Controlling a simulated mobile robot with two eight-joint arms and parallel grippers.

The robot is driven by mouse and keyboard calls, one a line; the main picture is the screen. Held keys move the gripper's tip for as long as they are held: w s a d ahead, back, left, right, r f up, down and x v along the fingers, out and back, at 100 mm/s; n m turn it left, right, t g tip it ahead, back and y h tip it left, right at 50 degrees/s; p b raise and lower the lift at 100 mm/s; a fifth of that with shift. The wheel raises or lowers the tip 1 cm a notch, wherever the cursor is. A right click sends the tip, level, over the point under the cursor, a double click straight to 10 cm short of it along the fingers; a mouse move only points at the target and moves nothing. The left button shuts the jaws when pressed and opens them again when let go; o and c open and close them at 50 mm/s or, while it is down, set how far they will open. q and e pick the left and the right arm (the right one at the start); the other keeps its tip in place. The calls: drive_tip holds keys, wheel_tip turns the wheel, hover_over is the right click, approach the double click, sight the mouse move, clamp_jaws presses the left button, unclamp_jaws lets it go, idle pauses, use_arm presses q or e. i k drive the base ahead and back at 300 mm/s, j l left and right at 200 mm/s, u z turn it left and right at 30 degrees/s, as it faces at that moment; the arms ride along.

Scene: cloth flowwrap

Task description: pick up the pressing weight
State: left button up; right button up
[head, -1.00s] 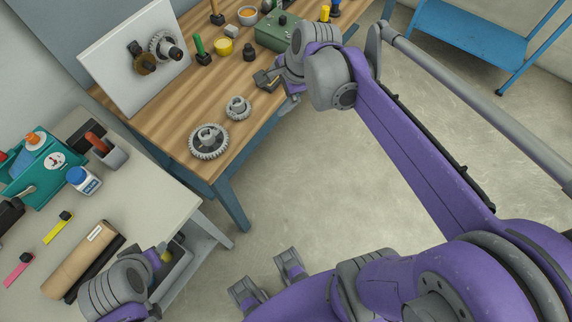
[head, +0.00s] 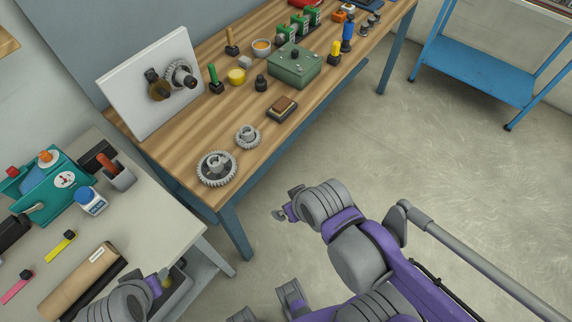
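A dark block with a brown top (head: 282,108) lies on the wooden workbench (head: 185,152), right of the gears; it may be the pressing weight, but I cannot be sure. A small black knobbed piece (head: 261,83) stands behind it. My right gripper (head: 287,203) is in the air in front of the bench, over the floor, apart from the block. Its fingertips look spread, with nothing between them. My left wrist (head: 118,302) is at the lower left, beside the brown roll (head: 80,283); its fingers are not clearly visible.
Two gears (head: 217,169) lie near the bench's front edge. A green box (head: 294,68), a yellow cylinder (head: 237,76) and a white panel (head: 145,100) stand behind. The grey table (head: 150,195) holds a teal caddy (head: 60,185) and a glue bottle (head: 91,201). A blue cart (head: 475,70) stands right.

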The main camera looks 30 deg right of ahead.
sight(260, 83)
drive_tip(key=i+l+u, duration=0.15)
drive_tip(key=l+u, duration=0.2)
drive_tip(key=l, duration=0.6)
drive_tip(key=l+u, duration=0.35)
drive_tip(key=l, duration=0.6)
